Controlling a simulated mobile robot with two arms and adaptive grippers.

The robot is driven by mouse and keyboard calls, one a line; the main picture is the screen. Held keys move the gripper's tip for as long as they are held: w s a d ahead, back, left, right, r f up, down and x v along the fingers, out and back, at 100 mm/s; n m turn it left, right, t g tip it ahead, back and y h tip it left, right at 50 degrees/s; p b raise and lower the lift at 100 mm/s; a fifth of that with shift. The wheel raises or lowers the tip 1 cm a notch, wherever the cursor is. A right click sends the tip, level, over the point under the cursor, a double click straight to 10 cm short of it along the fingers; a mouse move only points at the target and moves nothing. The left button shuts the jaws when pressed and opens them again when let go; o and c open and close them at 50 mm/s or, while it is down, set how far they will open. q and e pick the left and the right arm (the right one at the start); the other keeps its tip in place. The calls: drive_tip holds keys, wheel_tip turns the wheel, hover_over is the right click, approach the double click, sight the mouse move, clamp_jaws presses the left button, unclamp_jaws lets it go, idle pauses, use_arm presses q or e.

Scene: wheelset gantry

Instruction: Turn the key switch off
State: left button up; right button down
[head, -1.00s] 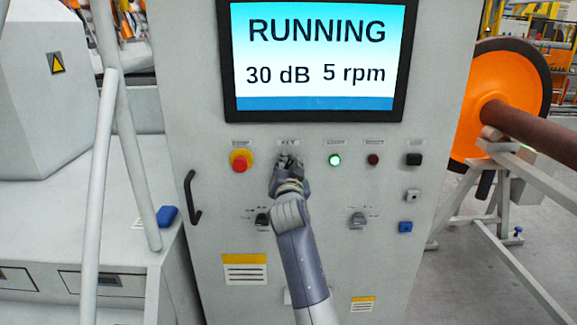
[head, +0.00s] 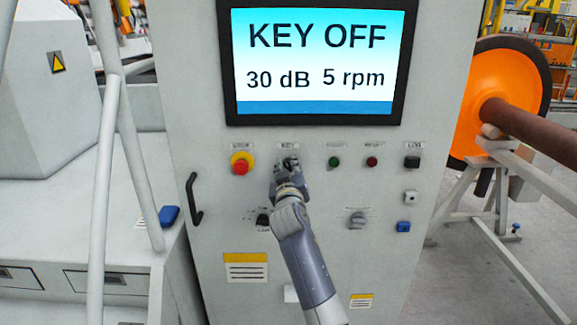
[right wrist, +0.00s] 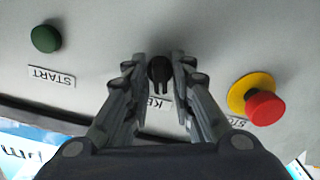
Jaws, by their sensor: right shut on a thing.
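The key switch (right wrist: 159,72) is a small black knob on the grey panel, seen between my right gripper's fingers in the right wrist view. My right gripper (head: 287,164) is at the panel under the key label and shut on this switch; it also shows in the right wrist view (right wrist: 159,75). In the head view the gripper hides most of the switch. The screen (head: 318,60) above reads "KEY OFF", 30 dB and 5 rpm. The green start button (head: 334,162) is dark. My left gripper is not in view.
A red emergency button (head: 240,163) on a yellow ring sits left of the switch. A dark red button (head: 372,162) and a black button (head: 412,162) are to the right. Two selector knobs sit lower, one at right (head: 357,220). A black handle (head: 194,199) sticks out at left.

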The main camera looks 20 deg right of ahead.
drive_tip(key=shift+r+n, duration=0.15)
drive_tip(key=shift+n, duration=0.65)
drive_tip(key=c, duration=1.8)
unclamp_jaws()
drive_tip(key=shift+o, duration=0.8)
drive_tip(key=shift+w, duration=0.1)
drive_tip(key=v, duration=1.2)
